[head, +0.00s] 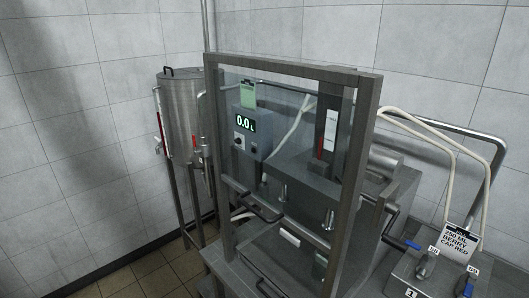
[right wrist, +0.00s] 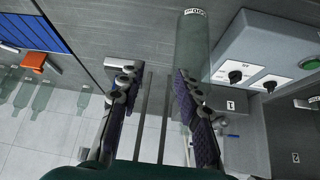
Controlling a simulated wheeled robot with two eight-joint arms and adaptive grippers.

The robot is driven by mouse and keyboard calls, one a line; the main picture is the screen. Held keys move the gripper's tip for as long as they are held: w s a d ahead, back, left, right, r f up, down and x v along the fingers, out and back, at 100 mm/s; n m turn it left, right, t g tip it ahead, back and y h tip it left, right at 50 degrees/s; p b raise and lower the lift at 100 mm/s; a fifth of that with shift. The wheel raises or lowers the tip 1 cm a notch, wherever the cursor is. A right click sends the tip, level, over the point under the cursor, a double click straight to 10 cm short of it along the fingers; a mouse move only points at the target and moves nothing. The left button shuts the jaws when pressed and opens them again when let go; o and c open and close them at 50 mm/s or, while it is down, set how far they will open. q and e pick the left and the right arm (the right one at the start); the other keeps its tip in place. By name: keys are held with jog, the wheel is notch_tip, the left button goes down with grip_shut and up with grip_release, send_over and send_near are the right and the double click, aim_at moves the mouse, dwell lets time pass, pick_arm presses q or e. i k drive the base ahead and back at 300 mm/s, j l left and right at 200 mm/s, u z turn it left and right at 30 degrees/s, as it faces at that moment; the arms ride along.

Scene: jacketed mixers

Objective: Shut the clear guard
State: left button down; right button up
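The clear guard (head: 290,110) is a see-through panel in a grey metal frame (head: 361,130) at the front of the machine in the head view. A dark bar handle (head: 262,208) sits low on it. Below the handle, the lower part of the frame looks uncovered, though the panel's bottom edge is hard to make out. My right gripper (right wrist: 153,82) shows in the right wrist view, with its two dark fingers apart and nothing gripped between them. A translucent green cylinder (right wrist: 198,40) lies beside and behind its right finger. My left gripper is not in view.
A steel tank (head: 180,105) on legs stands left of the machine. A display (head: 245,123) reads 0.0 behind the guard. In the right wrist view, a knob panel (right wrist: 253,76) is at right and bottles (right wrist: 42,97) at left.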

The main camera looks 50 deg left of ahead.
aim_at(316, 240)
jog(key=l+u, duration=0.1)
jog(key=u, duration=1.85)
